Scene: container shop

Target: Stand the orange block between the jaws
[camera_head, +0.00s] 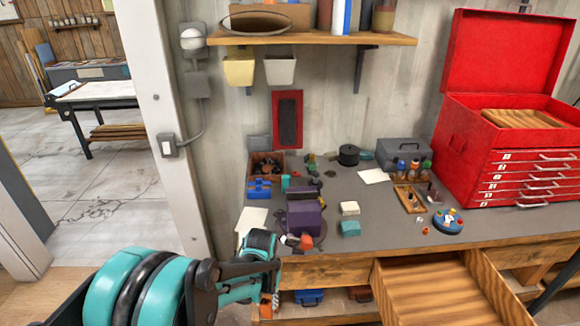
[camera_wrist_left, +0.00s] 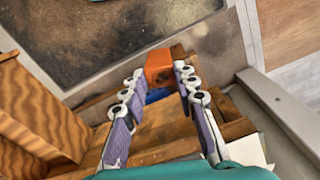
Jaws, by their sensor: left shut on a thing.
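My left gripper (camera_head: 270,288) hangs in front of the bench's front edge, pointing down at the left end of the bench. In the left wrist view my gripper (camera_wrist_left: 160,75) is shut on the orange block (camera_wrist_left: 158,67), held between the fingertips. In the head view a small orange patch, likely the block (camera_head: 266,309), shows below the gripper. The purple vise (camera_head: 304,217) stands on the bench top, behind and right of the gripper. I cannot make out the gap between its jaws clearly. My right gripper is not in view.
An open wooden drawer (camera_head: 440,287) sticks out right of the gripper. A blue box (camera_head: 309,297) sits on the shelf below. A red tool chest (camera_head: 480,140) stands at the right.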

